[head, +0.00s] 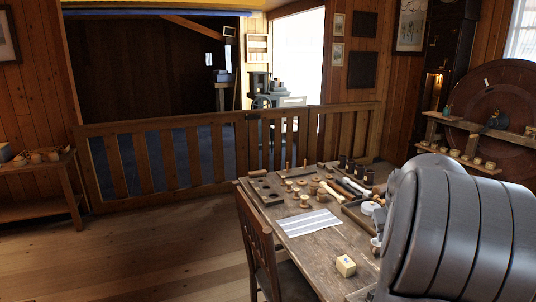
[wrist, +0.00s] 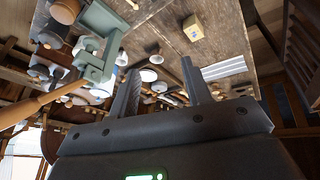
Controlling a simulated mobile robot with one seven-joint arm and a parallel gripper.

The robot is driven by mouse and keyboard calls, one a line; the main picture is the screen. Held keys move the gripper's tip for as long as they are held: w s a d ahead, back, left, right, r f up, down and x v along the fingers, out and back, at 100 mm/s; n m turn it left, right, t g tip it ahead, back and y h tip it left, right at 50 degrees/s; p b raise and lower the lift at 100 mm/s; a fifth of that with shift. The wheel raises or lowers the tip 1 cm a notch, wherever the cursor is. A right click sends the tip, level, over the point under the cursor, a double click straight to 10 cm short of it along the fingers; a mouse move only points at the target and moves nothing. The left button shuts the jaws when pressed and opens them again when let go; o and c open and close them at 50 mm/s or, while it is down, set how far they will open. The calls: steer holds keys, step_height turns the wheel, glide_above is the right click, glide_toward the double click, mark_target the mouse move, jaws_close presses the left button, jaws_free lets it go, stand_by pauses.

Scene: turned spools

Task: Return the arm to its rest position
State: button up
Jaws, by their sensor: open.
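My gripper (wrist: 160,68) shows in the wrist view with its two dark fingers apart and nothing between them. Beyond the fingers is the wooden table (wrist: 228,30) with its small turned pieces, seen at a steep tilt. In the head view my grey arm fills the lower right, in front of the right side of the table (head: 262,219). My gripper does not show in the head view; the arm's own bulk hides part of the table there.
A yellow block (head: 346,266) and a striped sheet (head: 308,222) lie on the table, among several spools and tools. A chair (head: 256,240) stands at its left. A green clamp-like tool (wrist: 98,62) is left of my fingers in the wrist view. Open floor (head: 150,255) lies left.

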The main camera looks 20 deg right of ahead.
steer(key=w+a+r+n+t, duration=0.15)
steer(key=a+r, duration=0.25)
steer(key=a, duration=0.9)
steer(key=a+r+n+t, duration=0.15)
steer(key=a+r, duration=0.35)
steer(key=a, duration=0.8)
steer(key=s+a+f+y, duration=0.1)
steer(key=s+a+f, duration=0.2)
steer(key=s+a, duration=0.4)
steer(key=s+a+f+n+y, duration=0.1)
steer(key=s+a+f+y, duration=0.1)
steer(key=s+a, duration=0.5)
steer(key=shift+a+f+n+g+y, duration=0.3)
steer(key=shift+a+f+g, duration=0.1)
steer(key=shift+a, duration=0.7)
